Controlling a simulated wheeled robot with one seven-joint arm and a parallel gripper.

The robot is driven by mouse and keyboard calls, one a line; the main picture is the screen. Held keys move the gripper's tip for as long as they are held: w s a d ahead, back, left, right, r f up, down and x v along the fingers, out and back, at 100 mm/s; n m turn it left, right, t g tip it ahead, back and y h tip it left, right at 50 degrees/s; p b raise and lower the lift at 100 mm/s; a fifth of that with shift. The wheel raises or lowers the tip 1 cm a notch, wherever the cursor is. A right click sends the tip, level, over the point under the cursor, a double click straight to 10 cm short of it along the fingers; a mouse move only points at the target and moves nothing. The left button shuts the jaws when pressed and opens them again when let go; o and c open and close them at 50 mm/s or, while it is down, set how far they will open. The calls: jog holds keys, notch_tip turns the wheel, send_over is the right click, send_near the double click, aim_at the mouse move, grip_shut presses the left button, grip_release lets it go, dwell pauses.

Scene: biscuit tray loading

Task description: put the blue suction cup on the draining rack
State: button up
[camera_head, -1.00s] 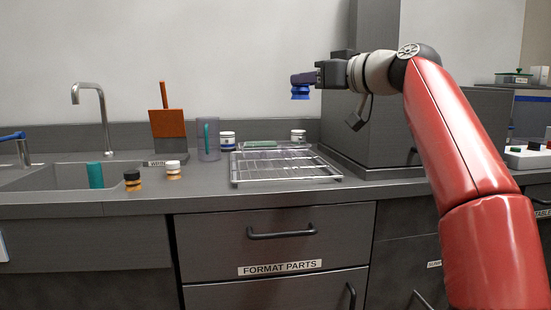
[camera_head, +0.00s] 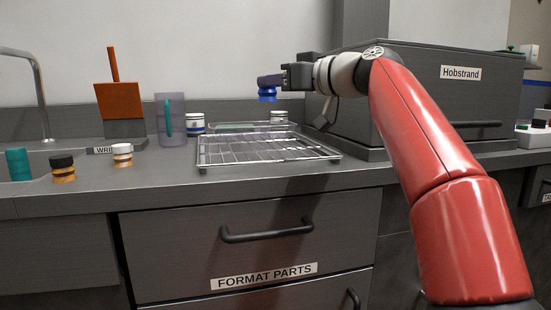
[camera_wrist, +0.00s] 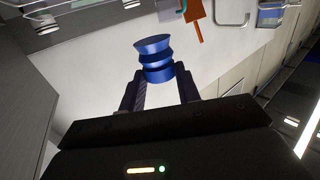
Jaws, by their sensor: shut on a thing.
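The blue suction cup (camera_head: 267,94) is held in my gripper (camera_head: 272,82), in the air above the back part of the draining rack. In the wrist view the ribbed blue suction cup (camera_wrist: 155,58) sits between the two dark fingertips of my gripper (camera_wrist: 160,82), which are shut on it. The draining rack (camera_head: 203,165) is a wire rack on the grey counter, below the gripper. The rack's wires show bare toward the front.
A large grey Hobstrand machine (camera_head: 420,95) stands at right.

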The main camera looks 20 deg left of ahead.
aim_at(277, 154)
notch_tip(277, 154, down, 11)
jog(key=b, duration=0.5)
jog(key=shift+r, duration=0.1)
jog(key=shift+f, duration=0.25)
jog(key=o, duration=1)
jog(key=shift+r, duration=0.1)
jog(key=shift+r, duration=0.2)
jog(key=b+v, duration=0.2)
jog(key=v, duration=1)
jog(key=shift+f, duration=0.2)
